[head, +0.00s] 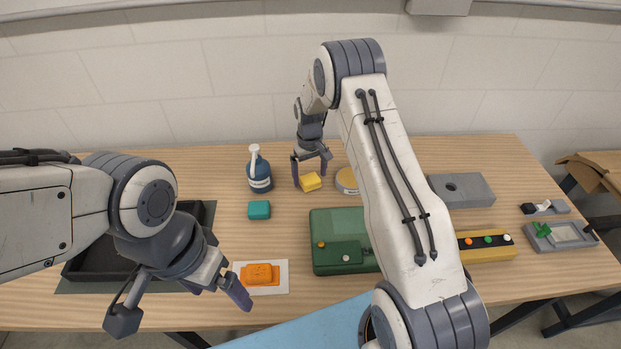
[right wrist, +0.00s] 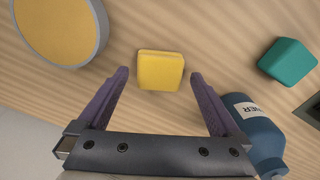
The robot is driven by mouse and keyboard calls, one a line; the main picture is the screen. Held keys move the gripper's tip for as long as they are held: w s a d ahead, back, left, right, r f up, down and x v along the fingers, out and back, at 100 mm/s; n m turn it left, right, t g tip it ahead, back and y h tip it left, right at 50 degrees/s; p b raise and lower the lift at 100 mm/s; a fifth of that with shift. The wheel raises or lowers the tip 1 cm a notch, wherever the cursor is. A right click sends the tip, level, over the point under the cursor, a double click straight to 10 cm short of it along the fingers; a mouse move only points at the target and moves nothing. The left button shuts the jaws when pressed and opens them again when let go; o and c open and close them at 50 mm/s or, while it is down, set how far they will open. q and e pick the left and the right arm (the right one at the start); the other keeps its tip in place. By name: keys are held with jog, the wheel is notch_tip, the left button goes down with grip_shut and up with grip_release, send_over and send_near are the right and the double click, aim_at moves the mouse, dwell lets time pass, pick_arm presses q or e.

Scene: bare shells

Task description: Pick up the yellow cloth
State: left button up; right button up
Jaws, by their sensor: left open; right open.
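The yellow cloth (head: 311,181) is a small folded block lying on the wooden table, towards the back middle. My right gripper (head: 311,180) is over it, pointing down, with its fingers apart. In the right wrist view the cloth (right wrist: 161,70) lies just beyond and between the two open fingertips of my right gripper (right wrist: 159,75), apart from both.
A blue bottle (head: 259,170) and a teal block (head: 259,210) are left of the cloth. A round yellow-topped tin (head: 346,181) is close on its right. A green case (head: 333,257) stands in front. A dark tray (head: 83,262) is at far left.

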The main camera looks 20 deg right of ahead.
jog(key=shift+f, duration=0.9)
jog(key=c, duration=1.4)
jog(key=shift+r, duration=0.15)
jog(key=shift+r+b, duration=0.35)
jog(key=shift+r, duration=0.25)
jog(key=r, duration=0.2)
jog(key=r+b, duration=0.1)
jog(key=shift+s+d, duration=0.1)
jog(key=shift+d, duration=0.15)
jog(key=s+d+r+b, duration=0.3)
jog(key=s+d+r, duration=0.3)
jog(key=d, duration=0.3)
jog(key=shift+d+r, duration=0.3)
